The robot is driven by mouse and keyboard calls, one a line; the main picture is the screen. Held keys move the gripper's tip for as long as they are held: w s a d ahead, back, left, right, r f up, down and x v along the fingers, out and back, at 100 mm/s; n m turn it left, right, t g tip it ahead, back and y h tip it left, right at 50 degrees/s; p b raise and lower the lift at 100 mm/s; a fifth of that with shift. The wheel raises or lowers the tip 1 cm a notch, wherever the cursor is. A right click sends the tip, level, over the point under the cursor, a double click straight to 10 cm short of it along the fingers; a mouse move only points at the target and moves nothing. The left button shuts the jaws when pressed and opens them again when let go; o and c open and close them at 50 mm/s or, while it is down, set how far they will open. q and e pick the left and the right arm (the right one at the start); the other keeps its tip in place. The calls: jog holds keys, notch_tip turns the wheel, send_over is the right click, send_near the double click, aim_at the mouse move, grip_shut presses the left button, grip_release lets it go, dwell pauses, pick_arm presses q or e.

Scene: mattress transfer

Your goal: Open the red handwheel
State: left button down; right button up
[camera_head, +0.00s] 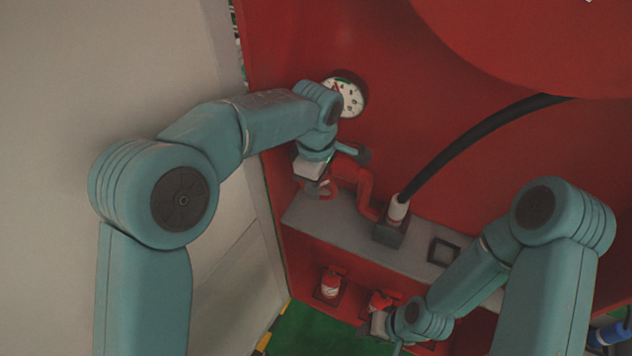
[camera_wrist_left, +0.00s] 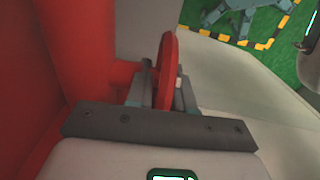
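The red handwheel (camera_wrist_left: 168,68) shows nearly edge-on in the left wrist view, on a red pipe (camera_wrist_left: 122,72). My left gripper (camera_wrist_left: 164,88) has one finger on each side of its rim and appears closed on it, though the contact is partly hidden. In the head view, my left gripper (camera_head: 314,178) is at the handwheel (camera_head: 326,189), which is mostly covered by it, above the grey ledge.
A round gauge (camera_head: 344,95) is on the red wall behind my left wrist. A black hose (camera_head: 470,138) rises from a white fitting on the grey ledge (camera_head: 330,222). A pale wall (camera_head: 110,70) is at left.

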pick_arm(q)
jog(key=t+y+b, duration=0.1)
jog(key=y+b, duration=0.1)
jog(key=y, duration=0.1)
jog(key=shift+d+f+b, duration=0.1)
jog(key=shift+b, duration=0.25)
jog(key=shift+t+y+b, duration=0.6)
jog(key=shift+y+b, duration=0.3)
jog(key=shift+y, duration=0.1)
jog(key=shift+r+y+b, duration=0.2)
jog(key=shift+y+b, duration=0.4)
jog(key=shift+b, duration=0.05)
jog(key=shift+t, duration=0.3)
jog(key=shift+r, duration=0.1)
jog(key=c, duration=1.1)
grip_release()
